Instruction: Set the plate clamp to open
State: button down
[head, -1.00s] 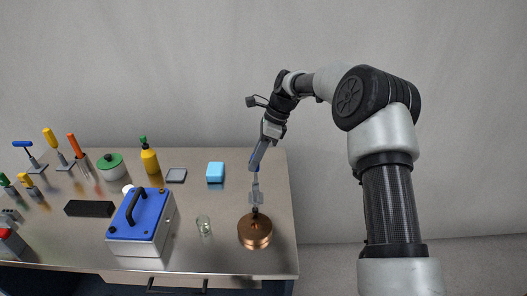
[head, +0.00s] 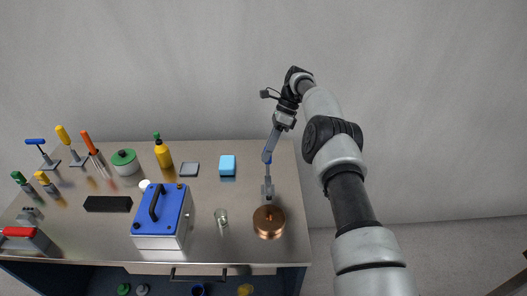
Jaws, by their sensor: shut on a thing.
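A slim grey upright piece with a blue upper part, which looks like the plate clamp (head: 268,188), stands at the right end of the table, just behind a round copper-coloured disc (head: 268,224). My gripper (head: 267,160) reaches down to it from above, at the end of a long grey section. It is shut on the clamp's blue upper part, as far as the small view shows. The exact contact and the lever's angle are too small to read.
A small glass (head: 221,217) and a blue-topped box with a black handle (head: 172,205) stand left of the disc. The table's right edge is close.

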jog(key=shift+w+r, duration=0.1)
jog(key=c, duration=1.7)
grip_release()
notch_tip(320, 180, up, 10)
jog(key=p, duration=0.2)
jog(key=shift+p, duration=0.4)
